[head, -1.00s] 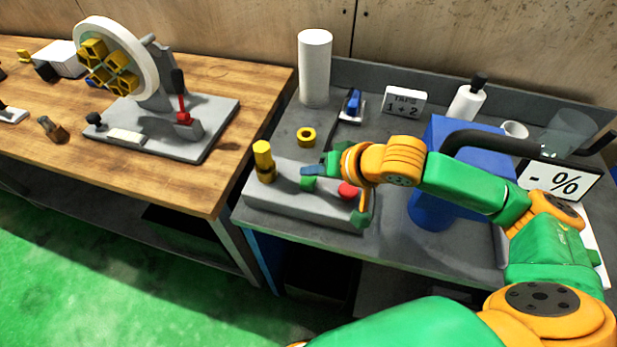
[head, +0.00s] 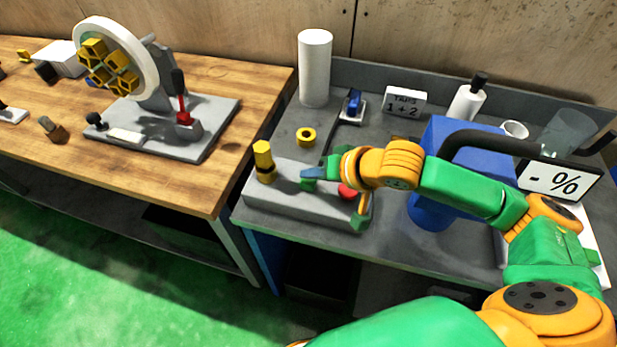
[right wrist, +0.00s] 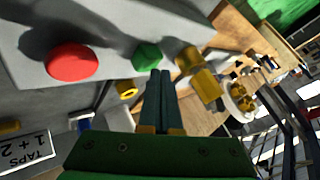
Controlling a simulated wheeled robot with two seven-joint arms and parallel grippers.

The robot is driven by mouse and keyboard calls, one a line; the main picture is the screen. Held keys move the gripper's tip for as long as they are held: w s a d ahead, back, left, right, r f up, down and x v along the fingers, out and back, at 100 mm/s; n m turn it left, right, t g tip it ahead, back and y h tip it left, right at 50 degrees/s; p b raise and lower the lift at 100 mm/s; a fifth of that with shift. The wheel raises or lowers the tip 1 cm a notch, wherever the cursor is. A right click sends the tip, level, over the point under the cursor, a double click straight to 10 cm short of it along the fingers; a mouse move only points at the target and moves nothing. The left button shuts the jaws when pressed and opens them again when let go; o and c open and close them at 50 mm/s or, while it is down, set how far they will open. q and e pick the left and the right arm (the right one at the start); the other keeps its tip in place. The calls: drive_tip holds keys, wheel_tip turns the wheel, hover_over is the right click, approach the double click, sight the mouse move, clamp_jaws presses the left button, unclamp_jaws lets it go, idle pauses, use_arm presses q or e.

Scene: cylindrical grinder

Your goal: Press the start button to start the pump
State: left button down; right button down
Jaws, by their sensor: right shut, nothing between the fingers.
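The grey control box (head: 290,206) stands at the front of the grey bench and carries a green button (head: 308,185), a red button (head: 347,191) and a yellow knob (head: 264,162). In the right wrist view, the green button (right wrist: 146,56) lies just beyond the fingertips, with the red button (right wrist: 72,62) to its left and the yellow knob (right wrist: 200,75) to its right. My right gripper (head: 304,173) is shut and empty, its fingertips close by the green button. In the right wrist view its fingers (right wrist: 160,74) are together; I cannot tell whether they touch the button. My left gripper is not in view.
A yellow ring (head: 306,137), a white cylinder (head: 315,68) and a "TAPS 1 + 2" sign (head: 405,102) are behind the box. A blue machine body (head: 465,140) with a black hose stands right, beside my right arm. A wooden table (head: 190,185) is left.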

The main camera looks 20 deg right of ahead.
sight(312, 183)
drive_tip(key=shift+f, duration=0.6)
idle(0.6)
drive_tip(key=shift+r+p, duration=1)
drive_tip(key=shift+p, duration=0.1)
wheel_tip(312, 183, up, 5)
drive_tip(key=p, duration=0.6)
drive_tip(key=shift+r, duration=0.15)
